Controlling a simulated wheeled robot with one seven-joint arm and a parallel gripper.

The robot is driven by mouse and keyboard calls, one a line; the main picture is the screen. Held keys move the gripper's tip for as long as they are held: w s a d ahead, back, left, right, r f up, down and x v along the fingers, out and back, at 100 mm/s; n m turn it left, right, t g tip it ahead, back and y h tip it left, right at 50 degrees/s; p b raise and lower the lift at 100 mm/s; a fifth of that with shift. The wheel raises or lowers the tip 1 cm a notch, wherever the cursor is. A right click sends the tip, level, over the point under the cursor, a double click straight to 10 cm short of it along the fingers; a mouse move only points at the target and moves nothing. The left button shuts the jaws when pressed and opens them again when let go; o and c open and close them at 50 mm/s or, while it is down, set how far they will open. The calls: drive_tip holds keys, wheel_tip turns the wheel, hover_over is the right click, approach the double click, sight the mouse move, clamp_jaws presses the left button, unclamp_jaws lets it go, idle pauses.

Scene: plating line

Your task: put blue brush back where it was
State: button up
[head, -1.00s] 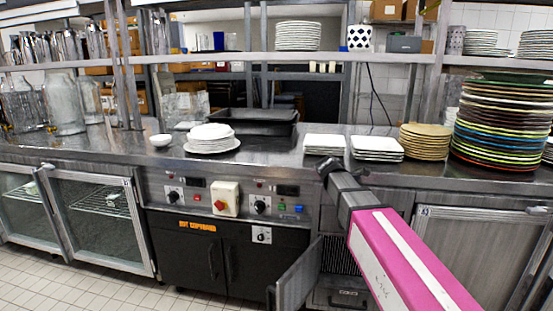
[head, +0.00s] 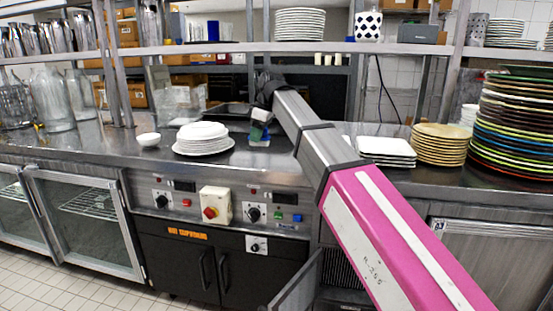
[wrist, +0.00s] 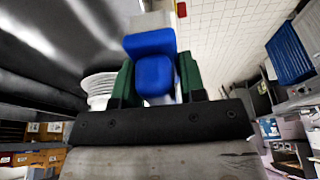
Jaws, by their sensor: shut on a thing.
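My gripper (head: 259,130) is over the steel counter, just right of a stack of white plates, at the end of my outstretched arm. It is shut on the blue brush (wrist: 151,55), whose blue body sits between the two green fingers in the wrist view. A pale part of the brush shows beyond the blue. In the head view the brush is small, below my wrist. I cannot tell whether it touches the counter (head: 290,170).
White plates (head: 203,140) stand close left of my gripper, with a small white bowl (head: 148,139) beyond. A dark tray (head: 228,108) lies behind, partly hidden by my arm. Square white plates (head: 387,150) stand right. A shelf (head: 210,47) runs above. Bare counter lies around my gripper.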

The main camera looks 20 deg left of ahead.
drive_tip(key=shift+w+a+r, duration=0.15)
drive_tip(key=shift+w+a, duration=0.1)
drive_tip(key=w+f, duration=0.2)
drive_tip(key=w, duration=0.1)
drive_tip(key=w+f, duration=0.2)
drive_tip(key=w, duration=0.2)
drive_tip(key=w+d+f, duration=0.1)
drive_tip(key=w+f, duration=0.1)
drive_tip(key=w, duration=0.2)
drive_tip(key=shift+d+f, duration=0.1)
drive_tip(key=shift+f, duration=2.25)
drive_tip(key=o, duration=0.8)
drive_tip(key=shift+f, duration=0.1)
drive_tip(key=v, duration=1.2)
